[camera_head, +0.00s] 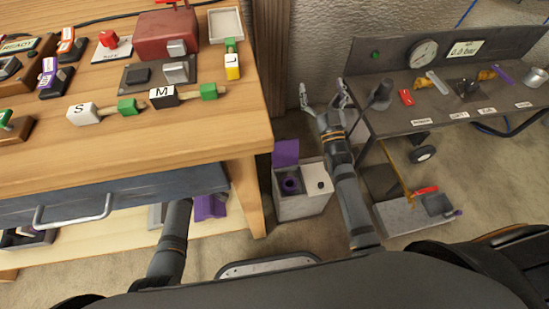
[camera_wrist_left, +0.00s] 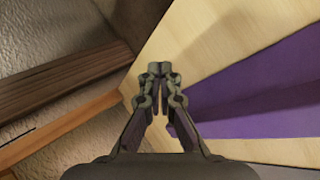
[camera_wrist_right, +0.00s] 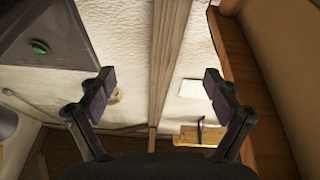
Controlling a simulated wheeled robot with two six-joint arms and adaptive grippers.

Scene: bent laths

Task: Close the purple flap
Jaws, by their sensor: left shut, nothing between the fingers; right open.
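A purple flap (camera_head: 286,153) stands raised at the back left of a pale grey box (camera_head: 298,207) on the floor, between the bench and the dark table. Below the flap, the box top shows an opening with a dark purple ring (camera_head: 291,186). My right gripper (camera_head: 323,95) is open and empty, beyond and above the box, pointing away from the flap; its spread fingers also show in the right wrist view (camera_wrist_right: 160,88). My left gripper (camera_wrist_left: 157,72) is shut and empty near pale wood and a purple surface (camera_wrist_left: 265,95). In the head view the bench hides it.
The wooden bench (camera_head: 200,135) with a blue-grey drawer (camera_head: 130,187) stands left. A purple object (camera_head: 210,206) sits beneath it. The dark table (camera_head: 440,105) with a gauge panel stands right. A grey case (camera_head: 405,216) lies on the floor below it.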

